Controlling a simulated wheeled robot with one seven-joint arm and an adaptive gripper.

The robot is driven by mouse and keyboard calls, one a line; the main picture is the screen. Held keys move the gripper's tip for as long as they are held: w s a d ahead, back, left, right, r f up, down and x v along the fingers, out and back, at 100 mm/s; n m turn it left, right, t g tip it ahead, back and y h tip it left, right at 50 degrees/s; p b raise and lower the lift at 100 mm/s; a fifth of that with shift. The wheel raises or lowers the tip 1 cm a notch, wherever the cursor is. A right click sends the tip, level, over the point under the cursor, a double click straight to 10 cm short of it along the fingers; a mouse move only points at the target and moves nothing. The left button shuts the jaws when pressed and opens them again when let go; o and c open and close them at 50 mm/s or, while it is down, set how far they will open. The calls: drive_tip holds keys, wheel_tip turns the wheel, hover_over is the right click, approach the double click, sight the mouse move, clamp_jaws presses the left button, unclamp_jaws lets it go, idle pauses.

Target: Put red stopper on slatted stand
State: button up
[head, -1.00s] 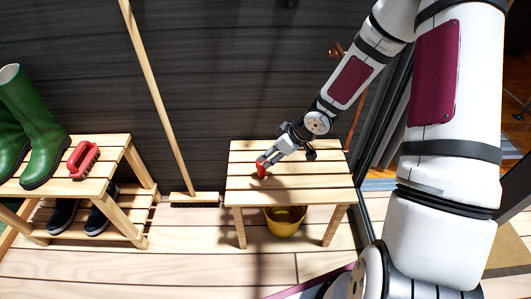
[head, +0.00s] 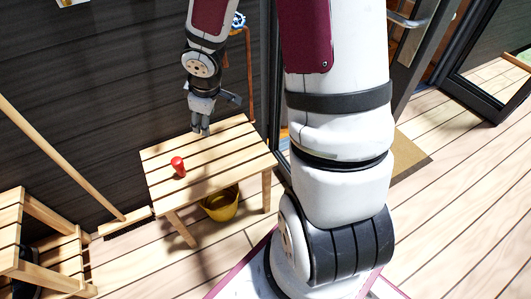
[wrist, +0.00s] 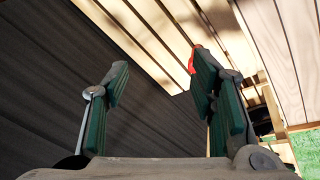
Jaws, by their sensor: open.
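The red stopper (head: 178,166) stands on the slatted stand (head: 228,154), a low wooden stand with light slats, near its left part. My gripper (head: 201,131) is above the back part of the stand, apart from the stopper and to its right. In the wrist view my gripper (wrist: 160,85) is open, with nothing between its fingers. There the slatted stand (wrist: 150,30) shows beyond the fingers. A bit of the red stopper (wrist: 192,62) shows beside the right finger, which hides most of it.
A yellow bucket (head: 221,204) is under the stand. A broom (head: 62,160) leans at the left, beside a wooden shoe rack (head: 40,245). A dark wall (head: 110,70) rises behind the stand, and a copper pipe (head: 250,85) runs down it. A glass door is at the right.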

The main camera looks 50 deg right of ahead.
drive_tip(key=s+r+m+g+h, duration=0.2)
drive_tip(key=s+r+m+h, duration=0.15)
drive_tip(key=s+r, duration=0.95)
drive_tip(key=s+a+r+m+y, duration=0.1)
drive_tip(key=s+a+r+y, duration=0.1)
drive_tip(key=s+a, duration=0.3)
drive_tip(key=s+a+r+m+g+y, duration=0.1)
drive_tip(key=s+a+r, duration=0.4)
drive_tip(key=s, duration=0.9)
drive_tip(key=shift+m+g+y, duration=0.3)
drive_tip(key=shift+m+y, duration=0.05)
drive_tip(key=shift+y, duration=0.2)
drive_tip(key=shift+d+r, duration=0.1)
wheel_tip(320, 180, up, 26)
drive_tip(key=t+p, duration=0.3)
drive_tip(key=p, duration=2.1)
drive_tip(key=shift+d+t, duration=0.2)
drive_tip(key=shift+t, duration=0.2)
